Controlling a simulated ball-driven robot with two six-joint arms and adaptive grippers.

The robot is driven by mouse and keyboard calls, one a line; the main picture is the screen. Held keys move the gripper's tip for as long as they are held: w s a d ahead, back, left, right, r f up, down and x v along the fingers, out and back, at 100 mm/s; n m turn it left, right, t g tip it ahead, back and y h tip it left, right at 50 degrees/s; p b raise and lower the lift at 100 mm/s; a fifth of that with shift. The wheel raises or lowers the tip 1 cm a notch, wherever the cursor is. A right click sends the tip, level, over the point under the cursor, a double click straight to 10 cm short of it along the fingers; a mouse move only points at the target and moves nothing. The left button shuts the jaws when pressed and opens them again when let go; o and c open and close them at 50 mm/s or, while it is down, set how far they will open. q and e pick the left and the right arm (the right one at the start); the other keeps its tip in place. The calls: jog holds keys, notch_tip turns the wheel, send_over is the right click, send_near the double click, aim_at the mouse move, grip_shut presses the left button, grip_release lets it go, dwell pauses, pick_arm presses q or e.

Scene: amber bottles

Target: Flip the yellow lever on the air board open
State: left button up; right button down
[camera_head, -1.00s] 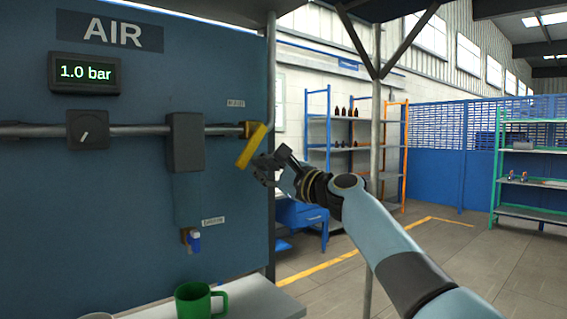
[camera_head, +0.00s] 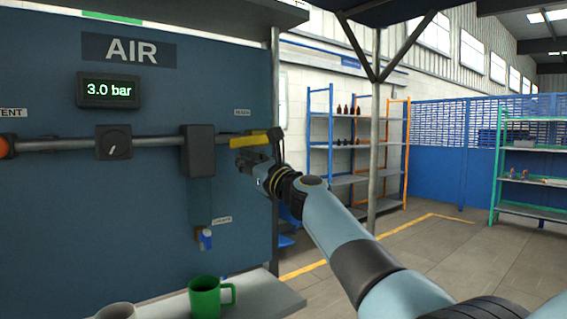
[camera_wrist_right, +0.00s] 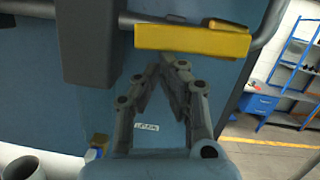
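The yellow lever (camera_head: 250,140) lies roughly level, in line with the grey pipe at the right edge of the blue air board (camera_head: 120,215). It also shows in the right wrist view (camera_wrist_right: 192,41), as a long bar across the top. My right gripper (camera_head: 245,160) is just below the lever. In the right wrist view its fingers (camera_wrist_right: 170,64) come together at the tips, with nothing visible between them. The tips are close to the lever's lower edge; I cannot tell whether they touch it. My left gripper is not in view.
The board's display (camera_head: 109,90) reads 3.0 bar. A blue fitting (camera_head: 205,238) hangs below. A green mug (camera_head: 205,297) stands on the ledge (camera_head: 262,290). Shelves (camera_head: 332,145) stand behind at right.

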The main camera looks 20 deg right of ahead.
jog(key=shift+s+a+r, duration=0.1)
jog(key=shift+a+r, duration=0.15)
jog(key=shift+r, duration=0.1)
dwell(0.3)
